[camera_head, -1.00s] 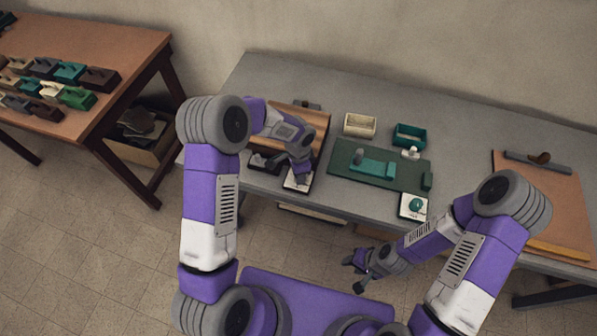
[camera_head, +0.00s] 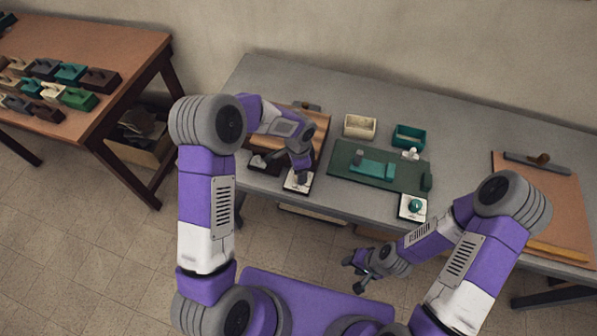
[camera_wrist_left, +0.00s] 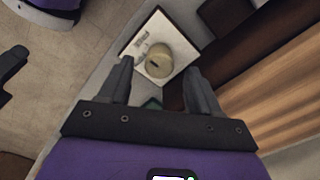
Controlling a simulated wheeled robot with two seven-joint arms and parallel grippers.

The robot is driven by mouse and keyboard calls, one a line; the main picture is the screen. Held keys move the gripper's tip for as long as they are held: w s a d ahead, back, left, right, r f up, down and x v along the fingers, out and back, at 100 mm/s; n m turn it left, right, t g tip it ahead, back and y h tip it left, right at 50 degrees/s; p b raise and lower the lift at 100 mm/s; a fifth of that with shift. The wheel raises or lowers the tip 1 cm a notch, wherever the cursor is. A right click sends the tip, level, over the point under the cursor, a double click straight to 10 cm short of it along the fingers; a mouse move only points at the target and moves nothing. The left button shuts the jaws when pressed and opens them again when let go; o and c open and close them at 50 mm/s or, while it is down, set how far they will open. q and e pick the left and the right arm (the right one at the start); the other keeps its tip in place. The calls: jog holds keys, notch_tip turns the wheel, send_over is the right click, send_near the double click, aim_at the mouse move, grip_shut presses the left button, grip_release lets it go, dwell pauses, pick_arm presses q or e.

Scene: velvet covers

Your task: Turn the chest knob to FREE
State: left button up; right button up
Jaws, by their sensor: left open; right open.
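A cream round knob (camera_wrist_left: 158,62) with a small dark mark on top sits on a white square plate (camera_wrist_left: 171,27) in the left wrist view. My right gripper (camera_head: 353,275) is open and empty in front of the table.
A teal knob (camera_head: 415,205) sits on another white plate at the table's front. A wood-topped dark case (camera_head: 316,122), a green mat (camera_head: 342,167), a cream tray (camera_head: 360,126) and a teal tray (camera_head: 408,136) are close by. A side table (camera_head: 135,47) holds several blocks.

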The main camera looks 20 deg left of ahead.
pick_arm(q)
notch_tip(320, 180, up, 5)
jog(key=shift+f+p, duration=0.1)
jog(key=shift+p, duration=0.2)
jog(key=shift+s, duration=0.1)
dwell(0.3)
